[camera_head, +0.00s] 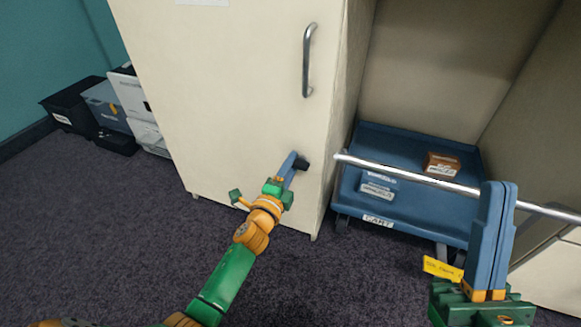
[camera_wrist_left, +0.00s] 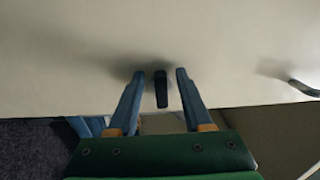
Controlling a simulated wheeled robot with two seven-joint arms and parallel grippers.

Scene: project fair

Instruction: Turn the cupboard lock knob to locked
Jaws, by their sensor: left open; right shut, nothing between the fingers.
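The cupboard (camera_head: 235,90) is cream, with a silver bar handle (camera_head: 308,60) high on its door. The dark lock knob (camera_head: 302,164) sits low on the door near its right edge. In the left wrist view the knob (camera_wrist_left: 161,89) is a dark upright bar. My left gripper (camera_head: 292,163) is at the knob; in the left wrist view its open fingers (camera_wrist_left: 160,84) stand on either side of the knob, with a gap at each side. My right gripper (camera_head: 500,188) is shut and empty at the lower right, in front of the cart, with its fingers together.
A blue cart (camera_head: 352,140) with a silver push bar (camera_head: 420,174) stands right of the cupboard, carrying a brown box (camera_head: 441,164) and labelled items. A yellow tag (camera_head: 441,268) shows beside my right gripper. Bins (camera_head: 75,105) stand at the far left. Dark carpet (camera_head: 100,230) is clear in front.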

